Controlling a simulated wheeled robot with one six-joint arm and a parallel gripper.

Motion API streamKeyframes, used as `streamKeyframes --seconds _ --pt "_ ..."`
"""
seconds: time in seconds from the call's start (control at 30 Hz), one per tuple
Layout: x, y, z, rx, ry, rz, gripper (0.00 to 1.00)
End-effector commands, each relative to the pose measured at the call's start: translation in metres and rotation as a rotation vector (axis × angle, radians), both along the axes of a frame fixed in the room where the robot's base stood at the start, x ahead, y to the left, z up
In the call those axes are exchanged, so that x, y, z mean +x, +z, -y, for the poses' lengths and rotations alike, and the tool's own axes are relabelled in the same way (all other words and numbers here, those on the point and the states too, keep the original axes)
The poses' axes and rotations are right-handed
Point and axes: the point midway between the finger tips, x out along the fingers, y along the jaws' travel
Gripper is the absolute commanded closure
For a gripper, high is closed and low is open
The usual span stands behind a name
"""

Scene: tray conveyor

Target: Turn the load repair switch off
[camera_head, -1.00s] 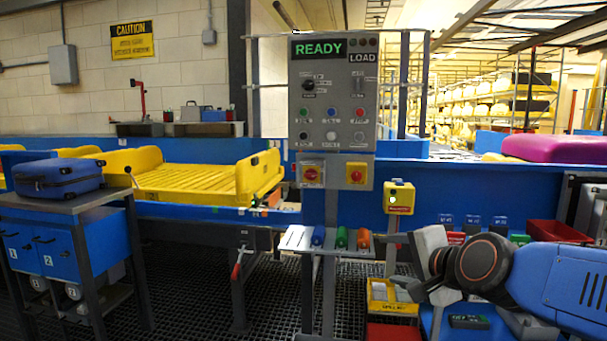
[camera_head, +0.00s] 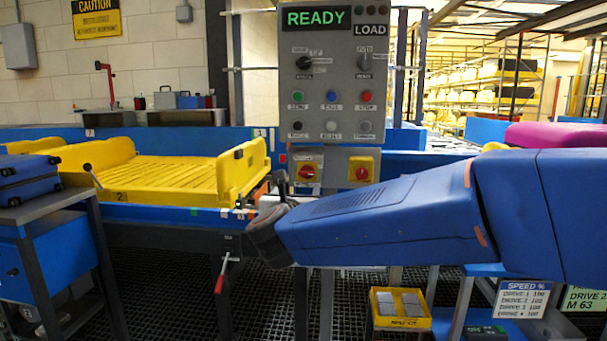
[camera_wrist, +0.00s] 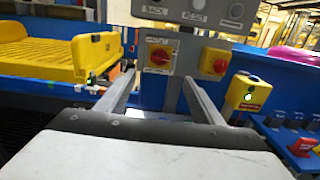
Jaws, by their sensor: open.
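Two rotary switches with red knobs on yellow plates sit under the grey control panel (camera_head: 333,85). The left switch (camera_head: 308,172) also shows in the wrist view (camera_wrist: 160,55), and so does the right switch (camera_head: 361,170), in the wrist view (camera_wrist: 215,63). Their labels are too small to read, so I cannot tell which is the load repair switch. My gripper (camera_wrist: 159,78) is open and empty, its two fingers pointing toward the switches, the left one roughly ahead between them. It appears apart from both. In the head view my arm mostly hides the gripper.
The panel display reads READY, with LOAD beside it. A yellow tray (camera_head: 170,175) sits on the blue conveyor at left. A yellow bin (camera_head: 401,322) is low in front.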

Motion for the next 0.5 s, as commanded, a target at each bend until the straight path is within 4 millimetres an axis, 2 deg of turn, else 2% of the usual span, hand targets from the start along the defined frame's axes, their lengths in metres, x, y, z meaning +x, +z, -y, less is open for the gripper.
streamKeyframes --seconds 0.5 --pt "0.086 -0.001 0.005 -0.005 -0.002 0.000 0.39"
